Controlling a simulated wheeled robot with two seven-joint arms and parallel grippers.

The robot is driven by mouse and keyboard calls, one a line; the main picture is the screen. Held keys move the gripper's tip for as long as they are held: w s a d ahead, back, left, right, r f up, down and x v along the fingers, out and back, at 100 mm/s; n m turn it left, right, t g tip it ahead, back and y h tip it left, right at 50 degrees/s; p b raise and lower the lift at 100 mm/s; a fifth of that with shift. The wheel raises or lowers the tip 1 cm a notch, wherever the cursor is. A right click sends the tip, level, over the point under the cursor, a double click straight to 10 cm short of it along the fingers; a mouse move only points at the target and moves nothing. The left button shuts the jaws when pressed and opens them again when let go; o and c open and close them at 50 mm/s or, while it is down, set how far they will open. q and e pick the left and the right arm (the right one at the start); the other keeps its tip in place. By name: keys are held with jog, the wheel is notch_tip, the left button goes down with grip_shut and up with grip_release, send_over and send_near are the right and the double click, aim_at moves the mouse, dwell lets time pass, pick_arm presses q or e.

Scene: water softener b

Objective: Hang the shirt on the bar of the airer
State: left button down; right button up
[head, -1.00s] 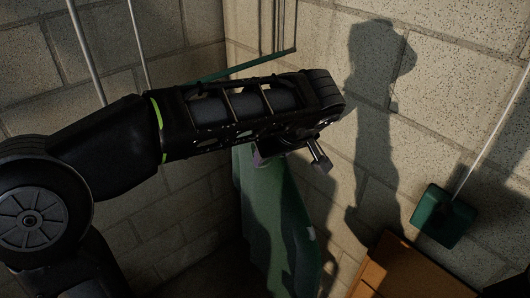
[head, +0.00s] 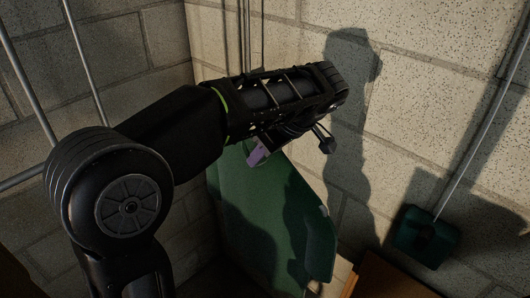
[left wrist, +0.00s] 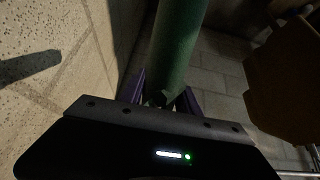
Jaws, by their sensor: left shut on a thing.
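My left gripper (head: 262,152) is shut on a green, flat hanging thing (head: 280,225), which I take for the shirt. It holds this near the top, and the thing hangs down in front of the block wall, its broad face showing. In the left wrist view the purple fingers (left wrist: 165,95) have the green shirt (left wrist: 177,45) between them, seen almost edge-on. Thin metal rods (head: 245,35), perhaps part of the airer, run down behind my forearm. The airer's bar cannot be made out. My right gripper is not in view.
Light block walls meet in a corner (head: 190,45) behind my arm. A dark green dustpan-like thing with a long handle (head: 427,235) leans at the right. A brown wooden thing (head: 385,278) stands low at the right. More metal rods (head: 84,60) rise at the left.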

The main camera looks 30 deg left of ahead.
aim_at(249, 144)
pick_arm(q)
jog(key=shift+a, duration=0.2)
jog(key=shift+w+a, duration=0.2)
jog(key=shift+a, duration=0.5)
jog(key=shift+w+a, duration=0.25)
jog(key=shift+a, duration=0.45)
jog(key=shift+w+a, duration=0.2)
jog(key=shift+a, duration=0.5)
jog(key=shift+w+a+f+b, duration=0.1)
jog(key=shift+w+a+b, duration=0.45)
jog(key=shift+a, duration=0.95)
jog(key=shift+w+a+r+b, duration=0.1)
jog(key=shift+w+a+b, duration=0.45)
jog(key=shift+a, duration=0.9)
jog(key=shift+w+a+f+b, duration=0.1)
jog(key=shift+w+a+b, duration=0.2)
jog(key=shift+a+b, duration=0.8)
jog(key=shift+a+p, duration=0.55)
jog(key=shift+a, duration=0.1)
jog(key=shift+w+a, duration=0.25)
jog(key=shift+a, duration=0.35)
jog(key=shift+a+f, duration=0.1)
jog(key=shift+f, duration=0.1)
jog(key=shift+f+b, duration=1.05)
jog(key=shift+b, duration=0.05)
